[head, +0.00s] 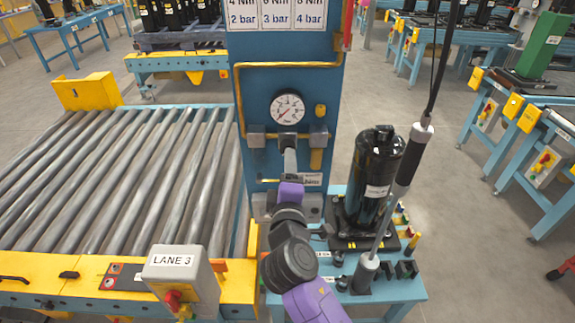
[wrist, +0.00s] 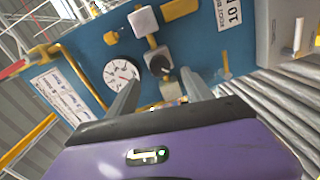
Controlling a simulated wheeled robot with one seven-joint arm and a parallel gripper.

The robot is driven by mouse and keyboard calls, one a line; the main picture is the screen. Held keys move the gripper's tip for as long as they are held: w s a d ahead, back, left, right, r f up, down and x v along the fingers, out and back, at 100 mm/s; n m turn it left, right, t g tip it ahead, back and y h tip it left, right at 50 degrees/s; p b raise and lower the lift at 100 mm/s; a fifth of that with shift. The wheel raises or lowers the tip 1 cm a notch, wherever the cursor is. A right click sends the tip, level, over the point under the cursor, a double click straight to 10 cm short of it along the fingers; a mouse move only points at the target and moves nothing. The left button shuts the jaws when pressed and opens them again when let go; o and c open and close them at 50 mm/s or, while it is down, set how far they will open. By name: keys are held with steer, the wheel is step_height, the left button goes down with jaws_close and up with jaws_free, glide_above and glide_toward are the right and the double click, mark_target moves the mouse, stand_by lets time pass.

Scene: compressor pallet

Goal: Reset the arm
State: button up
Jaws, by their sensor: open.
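My purple arm (head: 316,302) reaches up in front of the blue panel (head: 320,85). My gripper (head: 289,150) is at the panel, just below the round pressure gauge (head: 287,108). In the wrist view my gripper (wrist: 158,88) is open, with its two grey fingers apart and nothing seen held. A dark round knob (wrist: 159,65) on a pale fitting shows beyond the gap between the fingers. Whether the fingers touch anything is not clear. The gauge (wrist: 121,74) is behind the left finger there. In the head view my gripper hides the knob.
A roller conveyor (head: 120,180) with a LANE 3 box (head: 178,275) is at left. A black compressor (head: 375,170) stands on a small blue table (head: 400,290) at right, beside a hanging tool (head: 405,165). Open floor (head: 465,245) lies further right.

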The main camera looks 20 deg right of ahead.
stand_by(0.4)
steer(key=s+a+r+m+t+y, duration=0.2)
steer(key=a+y, duration=0.2)
steer(key=s+f+m+y, duration=0.3)
steer(key=s+f, duration=0.1)
steer(key=s, duration=0.8)
steer(key=s+d+f+m+g, duration=0.1)
steer(key=s+d+m, duration=0.1)
steer(key=s, duration=0.9)
steer(key=s+d+f+m+g+h, duration=0.1)
steer(key=s+d+m, duration=0.1)
steer(key=s, duration=0.9)
steer(key=s+d+f+m+g, duration=0.1)
steer(key=s+d+m+g, duration=0.1)
steer(key=s, duration=0.9)
steer(key=shift+s+d+f+m+h, duration=0.15)
steer(key=shift+d+f+m+h, duration=0.2)
steer(key=shift+m, duration=0.55)
steer(key=shift+c, duration=0.2)
